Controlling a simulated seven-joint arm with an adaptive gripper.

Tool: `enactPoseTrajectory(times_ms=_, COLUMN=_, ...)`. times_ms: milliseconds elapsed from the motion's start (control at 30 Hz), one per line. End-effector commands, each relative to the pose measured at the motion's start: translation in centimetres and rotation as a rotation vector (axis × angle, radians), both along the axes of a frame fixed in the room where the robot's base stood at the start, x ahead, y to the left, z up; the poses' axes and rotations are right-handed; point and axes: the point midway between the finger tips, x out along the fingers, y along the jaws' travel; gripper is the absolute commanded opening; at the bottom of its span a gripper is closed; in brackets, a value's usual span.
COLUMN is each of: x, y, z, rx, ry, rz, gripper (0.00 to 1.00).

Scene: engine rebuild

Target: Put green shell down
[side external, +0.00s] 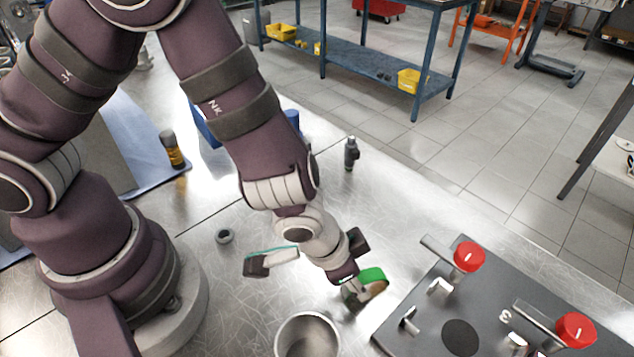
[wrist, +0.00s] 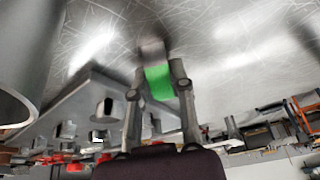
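The green shell (side external: 373,276) is a curved bright green piece with a tan-brown inner face, at the end of my gripper in the side view. In the wrist view the green shell (wrist: 159,83) sits between my two fingers. My gripper (wrist: 157,90) appears shut on it, with a finger along each side. In the side view my gripper (side external: 347,277) is low over the metal table, left of the dark fixture plate. I cannot tell whether the shell touches the table. Part of the shell is hidden by the gripper.
An open metal cylinder (side external: 307,337) stands close in front of the gripper. The dark plate (side external: 415,310) carries red-topped clamps (side external: 468,256). A small ring (side external: 224,237) and a dark upright tool (side external: 351,154) stand on the table (side external: 430,215). The table behind the shell is clear.

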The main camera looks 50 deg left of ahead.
Motion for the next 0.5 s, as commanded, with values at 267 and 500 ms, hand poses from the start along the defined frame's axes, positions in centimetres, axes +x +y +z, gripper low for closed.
enactPoseTrajectory(times_ms=267, x=0.0, y=0.0, z=0.03, rx=0.0, ry=0.0, rz=0.0, gripper=0.46)
enactPoseTrajectory(times_ms=500, x=0.01, y=0.0, z=0.21, rx=-0.001, ry=-0.001, rz=0.001, gripper=0.46)
